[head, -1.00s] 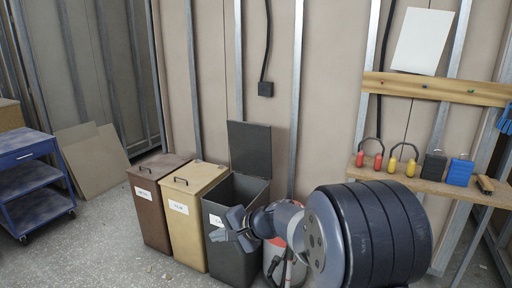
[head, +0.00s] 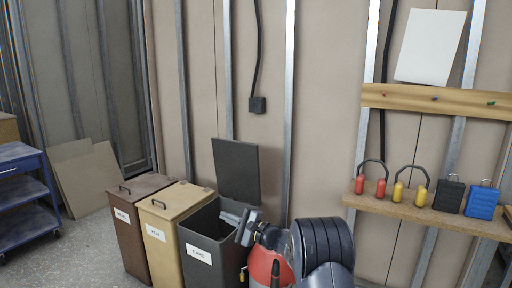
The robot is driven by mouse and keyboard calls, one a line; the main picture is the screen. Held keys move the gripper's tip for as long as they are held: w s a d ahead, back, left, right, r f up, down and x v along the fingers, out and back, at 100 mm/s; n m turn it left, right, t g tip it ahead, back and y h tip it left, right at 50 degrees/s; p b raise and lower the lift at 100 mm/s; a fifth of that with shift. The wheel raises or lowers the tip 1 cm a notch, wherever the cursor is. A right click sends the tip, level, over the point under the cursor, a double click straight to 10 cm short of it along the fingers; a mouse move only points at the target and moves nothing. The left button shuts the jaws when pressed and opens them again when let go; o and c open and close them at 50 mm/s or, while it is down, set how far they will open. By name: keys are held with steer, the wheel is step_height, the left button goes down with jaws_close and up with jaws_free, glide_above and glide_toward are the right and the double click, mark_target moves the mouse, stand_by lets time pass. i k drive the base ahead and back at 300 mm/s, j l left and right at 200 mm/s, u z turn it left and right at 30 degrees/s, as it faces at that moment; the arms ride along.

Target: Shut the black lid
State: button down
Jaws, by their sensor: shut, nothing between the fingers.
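The black lid (head: 236,171) stands upright, open, at the back of the black bin (head: 208,262), against the wall side. The bin's mouth is open and a white label is on its front. My gripper (head: 232,219) is shut and empty. It appears over the right part of the bin's opening, in front of and below the lid, with a visible gap to the lid's lower part hard to judge. My arm hides the bin's right rim.
A tan bin (head: 167,240) and a brown bin (head: 127,222), both with shut lids, stand left of the black bin. A red cylinder (head: 262,264) stands close on its right, partly behind my arm. A wooden shelf (head: 400,207) with ear defenders is at right.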

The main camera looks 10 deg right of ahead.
mark_target(237, 167)
steer(key=i+l, duration=0.15)
steer(key=l, duration=0.2)
steer(key=i+l+u, duration=0.1)
steer(key=l, duration=0.25)
steer(key=i+l, duration=0.25)
steer(key=i+l+u, duration=0.1)
steer(key=l, duration=0.4)
steer(key=i+l, duration=0.2)
steer(key=l, duration=0.15)
steer(key=i+l+u, duration=0.1)
steer(key=l, duration=0.3)
steer(key=i+l, duration=0.2)
steer(key=i, duration=0.3)
steer(key=i+l+u, duration=0.1)
steer(key=i, duration=0.35)
steer(key=l, duration=0.1)
